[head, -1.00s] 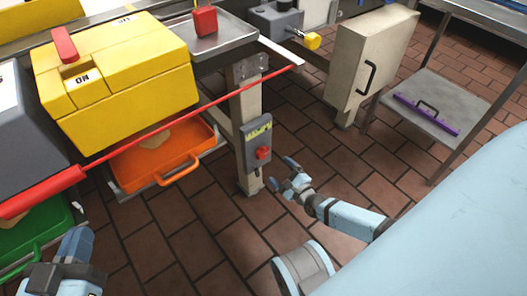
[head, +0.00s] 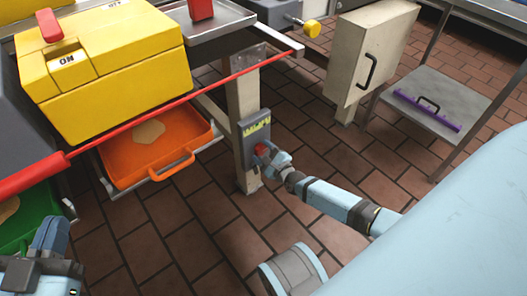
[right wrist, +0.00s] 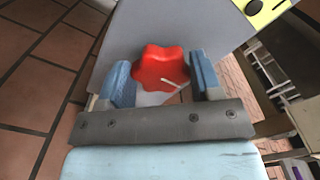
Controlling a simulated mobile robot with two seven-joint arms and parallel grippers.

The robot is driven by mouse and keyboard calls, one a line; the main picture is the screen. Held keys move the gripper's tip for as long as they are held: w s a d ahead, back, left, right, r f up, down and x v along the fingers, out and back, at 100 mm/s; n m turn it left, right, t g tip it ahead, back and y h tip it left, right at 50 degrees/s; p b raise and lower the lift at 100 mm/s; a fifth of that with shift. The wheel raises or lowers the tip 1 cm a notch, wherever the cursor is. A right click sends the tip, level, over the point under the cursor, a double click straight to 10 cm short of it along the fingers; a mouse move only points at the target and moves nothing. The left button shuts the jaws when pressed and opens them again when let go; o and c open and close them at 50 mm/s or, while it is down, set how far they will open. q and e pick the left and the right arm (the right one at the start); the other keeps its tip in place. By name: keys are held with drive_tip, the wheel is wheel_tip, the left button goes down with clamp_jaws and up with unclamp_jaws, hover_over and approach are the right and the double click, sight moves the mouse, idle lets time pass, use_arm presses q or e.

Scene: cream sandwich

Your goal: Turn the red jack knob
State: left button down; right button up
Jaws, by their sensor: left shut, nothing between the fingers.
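The red jack knob (head: 262,151) is a lobed red knob on a grey panel (head: 249,176) fixed to the beige post. In the right wrist view the knob (right wrist: 160,68) has a pale line on its face. My right gripper (head: 268,156) is at the knob, with one blue finger on each side of it in the right wrist view (right wrist: 163,80). The fingers look very close to the knob; I cannot tell whether they press on it. My left gripper (head: 48,238) is shut and empty at the lower left, far from the knob.
A yellow box (head: 110,70) stands behind a long red bar (head: 140,122). An orange tray (head: 140,178) and a green tray (head: 40,215) sit lower left. A beige cabinet (head: 365,55) stands right of the post. Brick floor is open in front.

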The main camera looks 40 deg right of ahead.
drive_tip(key=c, duration=0.3)
drive_tip(key=shift+n, duration=0.3)
